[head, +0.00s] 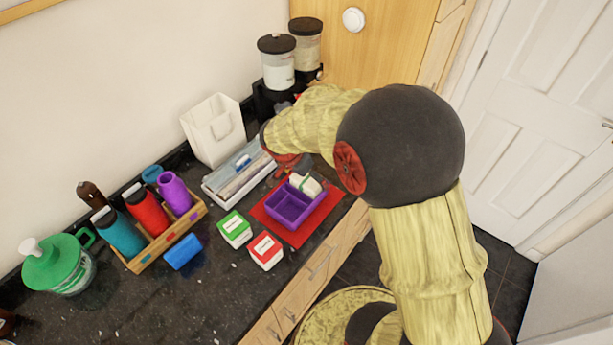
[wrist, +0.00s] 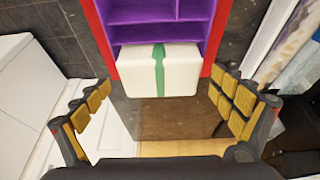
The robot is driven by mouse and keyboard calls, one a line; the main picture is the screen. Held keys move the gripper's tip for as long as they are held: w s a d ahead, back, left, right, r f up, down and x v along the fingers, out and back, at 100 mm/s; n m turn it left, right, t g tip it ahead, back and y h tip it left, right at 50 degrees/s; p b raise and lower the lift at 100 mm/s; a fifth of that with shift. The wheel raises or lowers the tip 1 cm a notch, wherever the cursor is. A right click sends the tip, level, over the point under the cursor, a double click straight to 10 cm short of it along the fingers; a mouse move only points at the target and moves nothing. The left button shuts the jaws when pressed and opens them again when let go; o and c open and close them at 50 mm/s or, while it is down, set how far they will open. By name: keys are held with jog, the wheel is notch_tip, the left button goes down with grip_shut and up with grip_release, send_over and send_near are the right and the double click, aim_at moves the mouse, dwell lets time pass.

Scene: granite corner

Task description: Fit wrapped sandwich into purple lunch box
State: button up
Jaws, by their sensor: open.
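The purple lunch box (head: 287,209) lies on a red mat (head: 268,217) on the dark counter, with open compartments. In the wrist view the sandwich (wrist: 135,70) covers the near end of the purple box (wrist: 140,32). Whether it is fully seated in a compartment cannot be told. My gripper (wrist: 164,88) is open, with its fingers apart on either side of the sandwich and not touching it.
A green-and-white carton (head: 235,230) and a red-and-white carton (head: 265,251) stand left of the mat. A grey tray (head: 215,188) lies behind it.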

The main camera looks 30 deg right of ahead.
jog(key=p+v, duration=0.2)
jog(key=v, duration=1)
jog(key=s+a+r+n+t+y, duration=0.2)
jog(key=s+a+r+n, duration=0.2)
jog(key=s, duration=0.5)
jog(key=s+a+r+n+t+y, duration=0.2)
jog(key=s+a+r+n, duration=0.3)
jog(key=s+r+n, duration=0.4)
jog(key=shift+a+r+n, duration=0.15)
jog(key=shift+a+n, duration=0.05)
jog(key=shift+n, duration=0.3)
notch_tip(320, 180, down, 3)
jog(key=b, duration=0.3)
jog(key=shift+b, duration=0.35)
jog(key=shift+d, duration=0.1)
